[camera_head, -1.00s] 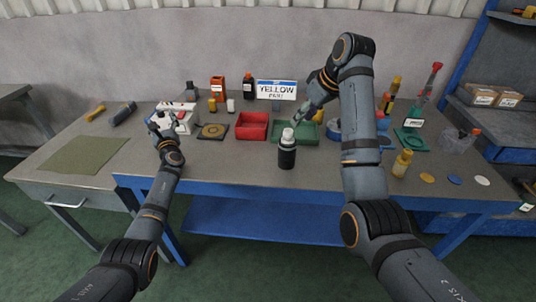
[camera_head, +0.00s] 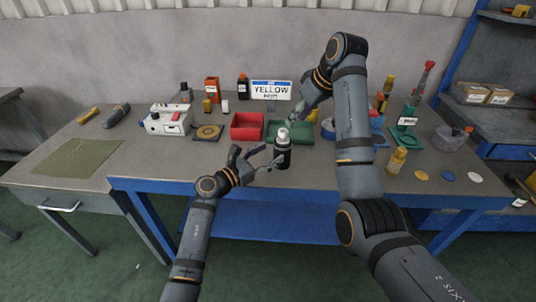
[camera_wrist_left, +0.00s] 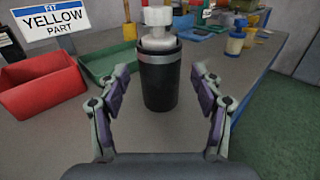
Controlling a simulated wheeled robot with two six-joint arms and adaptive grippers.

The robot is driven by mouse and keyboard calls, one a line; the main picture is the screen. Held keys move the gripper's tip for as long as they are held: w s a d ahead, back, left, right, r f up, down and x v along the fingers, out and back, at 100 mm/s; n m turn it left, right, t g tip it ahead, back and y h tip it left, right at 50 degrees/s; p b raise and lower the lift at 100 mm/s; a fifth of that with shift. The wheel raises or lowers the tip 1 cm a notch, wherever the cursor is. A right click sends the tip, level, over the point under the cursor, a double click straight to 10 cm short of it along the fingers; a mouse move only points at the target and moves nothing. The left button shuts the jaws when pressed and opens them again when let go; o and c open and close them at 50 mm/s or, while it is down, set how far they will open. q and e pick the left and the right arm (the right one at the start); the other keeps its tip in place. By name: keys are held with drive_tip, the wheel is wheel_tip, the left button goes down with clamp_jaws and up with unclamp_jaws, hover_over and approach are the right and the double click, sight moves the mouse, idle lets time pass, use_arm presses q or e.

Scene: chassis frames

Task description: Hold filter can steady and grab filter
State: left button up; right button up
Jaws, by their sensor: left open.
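The filter can (camera_head: 283,157) is a black cylinder with a grey band, standing upright near the table's front edge. The white filter (camera_head: 283,134) is seated in its top. In the left wrist view the can (camera_wrist_left: 158,85) and filter (camera_wrist_left: 158,30) are centred ahead. My left gripper (camera_head: 266,159) is open at the can's left, level with its lower body. In the left wrist view its fingers (camera_wrist_left: 160,88) lie on either side of the can's outline, with gaps visible. My right gripper (camera_head: 299,112) hangs behind the can over the green tray; its fingers are too small to judge.
A red tray (camera_head: 246,127) and the green tray (camera_head: 304,136) lie behind the can. The yellow-part sign (camera_head: 271,90) stands farther back. A yellow bottle (camera_head: 397,160) stands at the right. The table front left of the can is clear.

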use_arm(q)
drive_tip(key=x, duration=1)
drive_tip(key=shift+w+d, duration=0.2)
drive_tip(key=c, duration=1.2)
clamp_jaws()
